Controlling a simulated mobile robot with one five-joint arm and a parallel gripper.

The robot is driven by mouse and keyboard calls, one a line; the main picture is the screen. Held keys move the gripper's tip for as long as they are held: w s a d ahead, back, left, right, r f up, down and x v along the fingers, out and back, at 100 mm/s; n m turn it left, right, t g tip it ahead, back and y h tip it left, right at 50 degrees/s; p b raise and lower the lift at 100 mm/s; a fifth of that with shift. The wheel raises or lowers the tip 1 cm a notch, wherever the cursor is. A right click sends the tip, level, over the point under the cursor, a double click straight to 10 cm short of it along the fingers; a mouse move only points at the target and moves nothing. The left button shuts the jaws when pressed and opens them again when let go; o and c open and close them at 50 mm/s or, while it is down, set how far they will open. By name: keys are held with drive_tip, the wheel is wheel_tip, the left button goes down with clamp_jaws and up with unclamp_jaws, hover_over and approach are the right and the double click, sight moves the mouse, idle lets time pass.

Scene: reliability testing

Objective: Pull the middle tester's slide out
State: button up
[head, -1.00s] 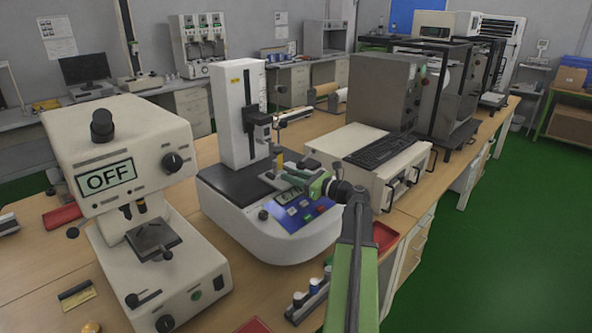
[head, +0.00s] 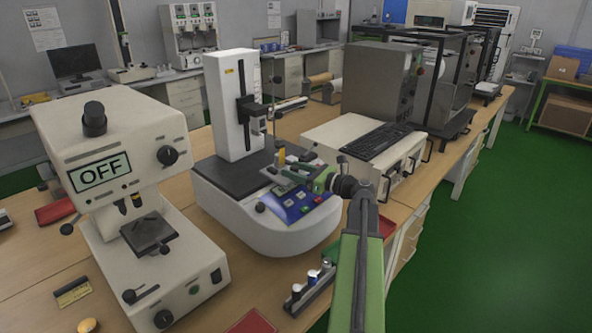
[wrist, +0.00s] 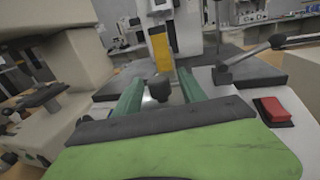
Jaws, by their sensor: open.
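The middle tester (head: 233,105) is a white column on a broad base with a dark top and a blue sloped panel. A black carriage (head: 246,108) is on its column. I cannot tell for certain which part is the slide. My gripper (head: 280,172) is open above the front of this base. In the wrist view, its two green fingers (wrist: 158,82) point toward the column. A dark round knob (wrist: 158,90) shows between them, and a yellow block (wrist: 161,48) stands just beyond. I cannot tell whether the fingers touch the knob.
A white tester with an OFF display (head: 100,172) stands close on the left. A white box with a dark keyboard (head: 376,147) is on the right. In the wrist view, a lever (wrist: 262,55) and a red button (wrist: 273,110) are right of the fingers. Green floor lies right of the bench.

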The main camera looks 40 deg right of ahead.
drive_tip(key=v, duration=1.7)
drive_tip(key=shift+s, duration=0.15)
